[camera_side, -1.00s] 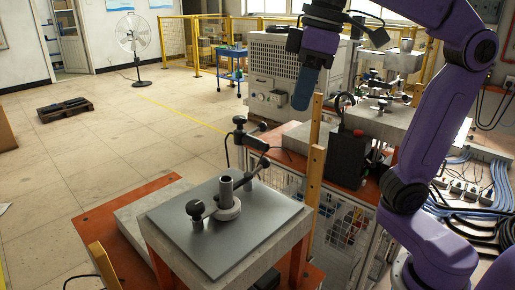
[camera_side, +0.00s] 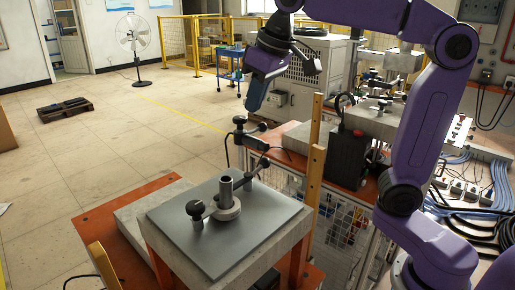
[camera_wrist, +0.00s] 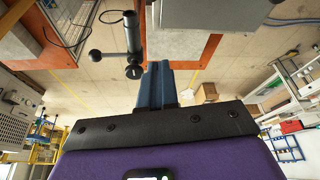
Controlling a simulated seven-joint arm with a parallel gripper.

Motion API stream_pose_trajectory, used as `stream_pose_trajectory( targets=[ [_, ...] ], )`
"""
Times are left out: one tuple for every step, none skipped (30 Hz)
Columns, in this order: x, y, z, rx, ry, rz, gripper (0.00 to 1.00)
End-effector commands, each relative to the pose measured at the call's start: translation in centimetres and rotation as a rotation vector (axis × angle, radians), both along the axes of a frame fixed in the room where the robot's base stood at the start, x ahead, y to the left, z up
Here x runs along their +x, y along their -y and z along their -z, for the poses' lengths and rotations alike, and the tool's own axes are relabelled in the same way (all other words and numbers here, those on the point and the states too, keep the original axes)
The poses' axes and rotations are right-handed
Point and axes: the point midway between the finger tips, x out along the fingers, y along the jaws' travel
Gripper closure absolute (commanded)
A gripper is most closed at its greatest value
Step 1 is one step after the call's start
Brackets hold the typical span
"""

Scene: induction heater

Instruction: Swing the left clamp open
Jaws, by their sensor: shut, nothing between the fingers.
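The plate (camera_side: 180,232) lies on a raised block in the side view. A grey upright cylinder (camera_side: 226,190) stands on it in a round base. The left clamp (camera_side: 195,209), with a black round knob, lies at the cylinder's left with its arm against the base. The right clamp (camera_side: 252,184), also black-knobbed, reaches in from the upper right. My gripper (camera_side: 250,107) is shut and empty, high above and behind the plate, fingers pointing down and slightly left. In the wrist view my blue fingers (camera_wrist: 157,66) are together. I cannot make out the left clamp there.
A black jointed post (camera_side: 240,132) stands behind the plate, below my gripper; it also shows in the wrist view (camera_wrist: 131,40). A wooden upright (camera_side: 314,160) and a black box (camera_side: 346,155) stand right of the plate. The air over the plate is clear.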

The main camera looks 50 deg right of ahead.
Motion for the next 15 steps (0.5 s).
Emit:
stream_pose_trajectory(
  targets=[
    [-0.04, 0.00, 0.47, -0.001, -0.001, -0.001, 1.00],
    [-0.06, 0.00, 0.69, -0.001, -0.001, -0.001, 1.00],
    [-0.05, -0.01, 0.89, 0.000, 0.000, 0.000, 1.00],
    [-0.04, -0.02, 1.01, 0.001, 0.001, 0.000, 1.00],
    [-0.04, -0.02, 1.11, 0.001, 0.001, 0.000, 1.00],
    [-0.05, -0.02, 1.20, 0.001, 0.001, 0.000, 1.00],
    [-0.04, -0.02, 1.24, 0.001, 0.001, 0.000, 1.00],
    [-0.05, -0.02, 1.25, 0.001, 0.001, 0.000, 1.00],
    [-0.05, -0.02, 1.25, 0.001, 0.001, 0.000, 1.00],
    [-0.05, -0.02, 1.25, 0.001, 0.001, 0.000, 1.00],
    [-0.04, -0.02, 1.24, 0.001, 0.001, 0.000, 1.00],
    [-0.04, -0.02, 1.23, 0.001, 0.001, 0.000, 1.00],
    [-0.04, -0.02, 1.23, 0.001, 0.001, 0.000, 1.00],
    [-0.05, -0.03, 1.23, 0.001, 0.001, 0.000, 1.00],
    [-0.05, -0.03, 1.23, 0.001, 0.001, -0.001, 1.00]
  ],
)
